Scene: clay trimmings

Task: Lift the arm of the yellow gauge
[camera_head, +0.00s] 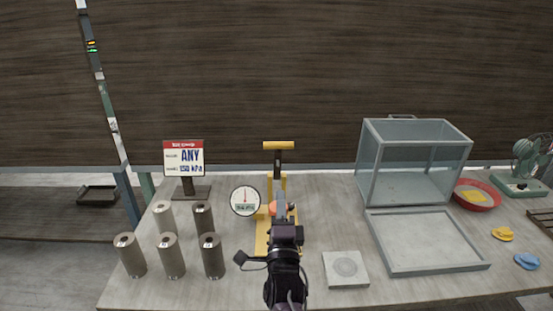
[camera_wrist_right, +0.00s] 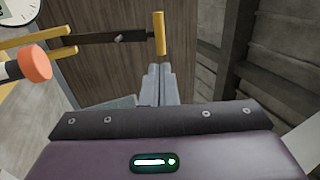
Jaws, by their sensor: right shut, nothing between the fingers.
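The yellow gauge (camera_head: 262,243) stands mid-table, with a yellow base and post and a round white dial (camera_head: 245,201) on its left. Its dark arm (camera_head: 278,158) ends in a yellow crossbar handle (camera_head: 278,145) at the top. The wrist view shows the dark arm (camera_wrist_right: 100,40) and the handle (camera_wrist_right: 158,33) just beyond my fingertips, with a gap I cannot judge. An orange-tipped part (camera_wrist_right: 33,63) is at left. My right gripper (camera_head: 280,190) is shut and empty, in front of the gauge, hiding part of its post and base. My left gripper is not in view.
Several grey cylinders (camera_head: 171,257) and a sign (camera_head: 184,160) stand at left. A flat square plate (camera_head: 330,275) lies right of my arm. A glass box (camera_head: 412,160), a grey tray (camera_head: 425,242) and a red bowl (camera_head: 492,205) are further right.

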